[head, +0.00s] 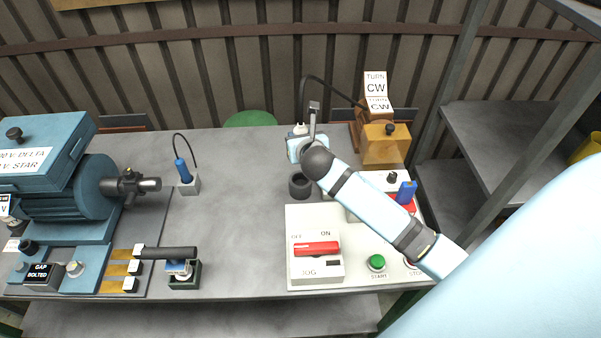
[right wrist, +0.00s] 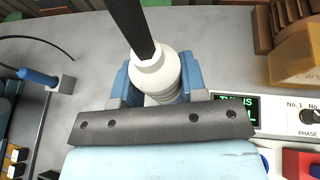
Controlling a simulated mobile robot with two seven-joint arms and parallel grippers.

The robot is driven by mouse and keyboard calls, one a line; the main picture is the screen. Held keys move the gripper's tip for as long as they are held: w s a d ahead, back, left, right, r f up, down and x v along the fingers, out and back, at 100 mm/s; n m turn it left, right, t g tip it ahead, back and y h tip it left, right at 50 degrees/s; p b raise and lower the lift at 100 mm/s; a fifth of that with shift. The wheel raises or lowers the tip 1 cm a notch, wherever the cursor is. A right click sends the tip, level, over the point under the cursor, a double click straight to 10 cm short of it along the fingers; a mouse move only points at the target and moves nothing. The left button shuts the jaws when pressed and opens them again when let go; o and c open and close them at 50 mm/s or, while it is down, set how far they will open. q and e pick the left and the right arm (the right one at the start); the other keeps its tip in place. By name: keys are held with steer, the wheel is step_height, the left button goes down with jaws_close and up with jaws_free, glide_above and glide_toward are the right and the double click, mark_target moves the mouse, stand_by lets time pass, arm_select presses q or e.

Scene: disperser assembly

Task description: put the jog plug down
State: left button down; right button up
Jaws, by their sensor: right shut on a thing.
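The jog plug (right wrist: 160,78) is a white ribbed plug with a black cable running out of its top. In the right wrist view it sits between the two blue fingers of my right gripper (right wrist: 155,90), which is shut on it. In the head view my right gripper (head: 308,146) is over the back middle of the bench, and only a bit of the white plug (head: 300,129) shows. Its cable arcs right toward the wooden block. The plug's lower end is hidden, so I cannot tell whether it touches the bench. My left gripper is not in view.
A dark round cup (head: 300,186) stands in front of my right gripper. A blue probe (head: 183,171) and a motor (head: 70,188) are left. The middle-left bench (head: 235,190) is clear.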

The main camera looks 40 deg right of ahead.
step_height(320, 180, down, 13)
steer(key=shift+r, duration=0.1)
steer(key=shift+b, duration=0.3)
steer(key=o, duration=1)
steer(key=shift+o, duration=0.2)
steer(key=shift+s+a, duration=0.1)
steer(key=shift+s, duration=0.1)
steer(key=v, duration=1.1)
steer(key=shift+s+r, duration=0.15)
steer(key=shift+s, duration=0.15)
